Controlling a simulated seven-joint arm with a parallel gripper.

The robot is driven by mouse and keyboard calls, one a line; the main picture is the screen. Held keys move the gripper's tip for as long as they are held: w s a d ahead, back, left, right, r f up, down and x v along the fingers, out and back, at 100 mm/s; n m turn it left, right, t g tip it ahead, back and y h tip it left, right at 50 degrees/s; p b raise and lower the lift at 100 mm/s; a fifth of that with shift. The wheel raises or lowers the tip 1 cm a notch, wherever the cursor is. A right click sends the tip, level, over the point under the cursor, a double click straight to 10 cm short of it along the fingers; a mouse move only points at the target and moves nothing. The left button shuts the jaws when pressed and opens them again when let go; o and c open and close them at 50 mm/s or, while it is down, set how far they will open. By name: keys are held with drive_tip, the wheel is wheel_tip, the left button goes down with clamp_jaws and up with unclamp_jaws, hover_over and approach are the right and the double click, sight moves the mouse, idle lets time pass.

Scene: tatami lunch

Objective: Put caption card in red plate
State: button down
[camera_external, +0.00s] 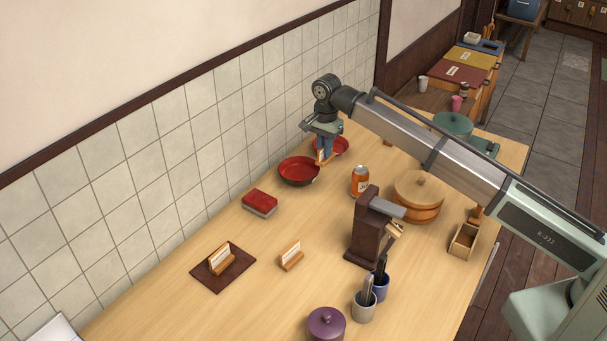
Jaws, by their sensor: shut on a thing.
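My gripper (322,156) points down beside the tiled wall and is shut on a small caption card with a wooden base (320,160), partly hidden by the fingers. A red plate with a dark rim (290,173) lies just left of and below the gripper in the picture. A second red dish (343,147) lies just behind the gripper, partly hidden by it. The held card appears near the right edge of the front plate; I cannot tell whether it touches it. Another caption card (291,255) stands on the table, and one more (221,260) stands on a dark mat (238,266).
An orange can (360,181) stands right of the red plate. A round wooden container (418,190), a dark wooden stand (363,235), utensil cups (363,306) and a purple lidded pot (326,324) are nearer. A red box (260,203) lies by the wall. The table's left front is clear.

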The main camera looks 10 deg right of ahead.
drive_tip(key=w+d, duration=0.3)
drive_tip(key=w, duration=0.7)
drive_tip(key=w+d, duration=0.4)
drive_tip(key=w, duration=0.5)
drive_tip(key=shift+w+f, duration=0.15)
drive_tip(key=shift+f, duration=2.15)
drive_tip(key=shift+w+f, duration=0.1)
drive_tip(key=shift+f, duration=2.2)
drive_tip(key=shift+f, duration=0.1)
drive_tip(key=c, duration=1.6)
unclamp_jaws()
drive_tip(key=o, duration=0.5)
drive_tip(key=shift+c, duration=0.2)
wheel_tip(320, 180, up, 12)
